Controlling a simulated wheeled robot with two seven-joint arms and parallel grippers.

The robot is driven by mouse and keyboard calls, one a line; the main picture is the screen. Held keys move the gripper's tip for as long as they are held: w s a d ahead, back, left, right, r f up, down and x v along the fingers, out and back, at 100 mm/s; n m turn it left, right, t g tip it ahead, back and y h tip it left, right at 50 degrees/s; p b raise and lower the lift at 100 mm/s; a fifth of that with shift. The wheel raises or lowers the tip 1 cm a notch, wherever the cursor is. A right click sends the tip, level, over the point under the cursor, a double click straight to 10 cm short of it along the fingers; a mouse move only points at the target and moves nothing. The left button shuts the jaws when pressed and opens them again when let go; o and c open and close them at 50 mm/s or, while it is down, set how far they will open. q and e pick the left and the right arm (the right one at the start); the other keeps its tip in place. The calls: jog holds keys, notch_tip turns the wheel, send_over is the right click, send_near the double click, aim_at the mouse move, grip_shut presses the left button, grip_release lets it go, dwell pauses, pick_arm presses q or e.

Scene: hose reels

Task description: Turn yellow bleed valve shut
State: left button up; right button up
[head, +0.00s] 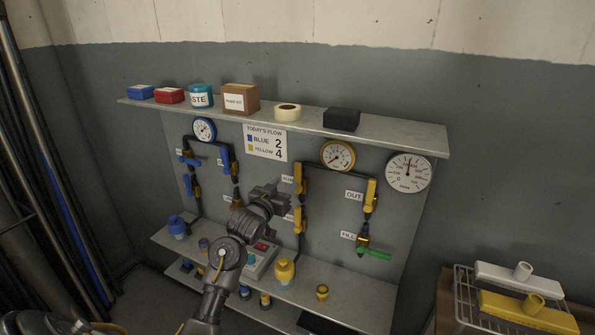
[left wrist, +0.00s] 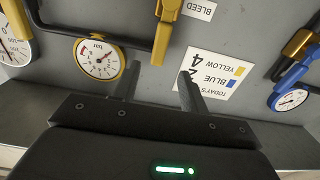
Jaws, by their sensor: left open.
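In the head view, a yellow-handled valve (head: 300,180) sits high on the left pipe of the yellow line, with a partly hidden label beside it. In the left wrist view, which is upside down, a yellow lever (left wrist: 162,38) points lengthwise near a label reading "BLEED" (left wrist: 201,9). My left gripper (head: 280,190) is in front of the panel, just left of the yellow valves. In the left wrist view its two fingers (left wrist: 157,86) are apart with nothing between them. The lever lies beyond the fingertips. I cannot tell the exact gap. My right gripper is out of view.
A second yellow valve (head: 299,219) is below. To the right are the OUT valve (head: 371,194) and the green-handled FILL valve (head: 374,253). A shelf (head: 380,133) overhangs the panel with boxes and tape. The blue line (head: 227,160) is left of my gripper.

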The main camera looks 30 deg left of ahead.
aim_at(297, 172)
pick_arm(q)
jog(key=w+p, duration=0.1)
jog(key=w, duration=0.1)
jog(key=w+p, duration=0.1)
jog(key=w, duration=0.5)
jog(key=shift+w+a+p, duration=0.25)
jog(key=shift+a+p, duration=0.1)
jog(key=shift+p, duration=0.05)
jog(key=shift+w+a, duration=0.1)
jog(key=shift+w, duration=0.85)
jog(key=shift+c, duration=0.2)
grip_shut()
